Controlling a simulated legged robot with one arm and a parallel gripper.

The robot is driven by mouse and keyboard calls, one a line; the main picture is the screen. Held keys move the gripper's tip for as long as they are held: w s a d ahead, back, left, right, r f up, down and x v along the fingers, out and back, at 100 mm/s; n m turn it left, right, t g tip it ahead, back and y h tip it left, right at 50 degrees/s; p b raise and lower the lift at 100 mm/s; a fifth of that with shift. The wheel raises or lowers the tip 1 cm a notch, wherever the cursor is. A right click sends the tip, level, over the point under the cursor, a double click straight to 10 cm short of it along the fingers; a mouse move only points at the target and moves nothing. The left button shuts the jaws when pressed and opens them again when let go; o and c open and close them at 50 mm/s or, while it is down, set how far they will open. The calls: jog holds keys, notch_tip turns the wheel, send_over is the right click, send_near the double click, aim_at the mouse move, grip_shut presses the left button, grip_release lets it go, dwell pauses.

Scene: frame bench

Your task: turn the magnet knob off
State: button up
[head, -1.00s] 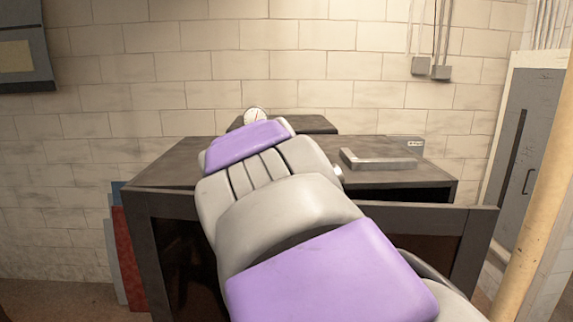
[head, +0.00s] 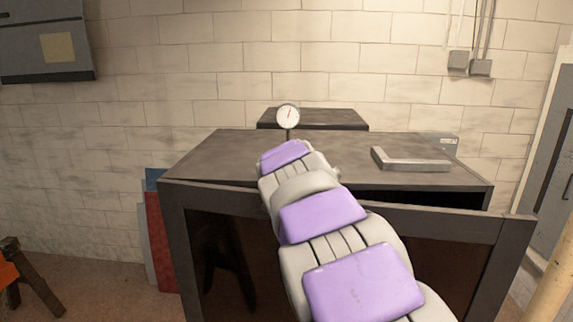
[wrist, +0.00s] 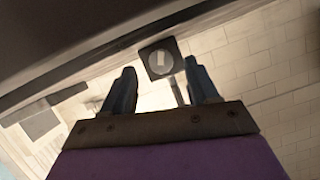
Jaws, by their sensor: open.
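The magnet knob (wrist: 161,61) shows in the wrist view as a pale round disc with a light raised bar. It sits on the face of a dark square block (wrist: 146,50), and a thin post (wrist: 176,92) runs from that block. My gripper (wrist: 160,65) is open and empty, with one dark finger on each side of the knob in the picture. I cannot tell how far the fingertips are from it. In the head view a white round dial gauge (head: 288,117) stands on a stem beyond my arm. My arm hides the gripper, block and knob there.
The dark bench (head: 220,158) has a grey L-shaped metal piece (head: 420,161) lying at its right. A low dark box (head: 340,118) stands behind the bench. Flat red and blue panels (head: 158,225) lean at its left. The right part of the bench top has free room.

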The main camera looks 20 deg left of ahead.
jog(key=shift+x, duration=1.65)
jog(key=shift+r, duration=0.1)
jog(key=c, duration=1)
jog(key=shift+a+n+h+b, duration=0.1)
jog(key=shift+n+h+b, duration=0.5)
jog(key=shift+n, duration=0.2)
jog(key=shift+c, duration=0.2)
jog(key=shift+a+n+t+h, duration=0.1)
jog(key=shift+n+t+h, duration=0.2)
jog(key=shift+n+h, duration=0.45)
jog(key=o, duration=1)
jog(key=shift+o, duration=0.2)
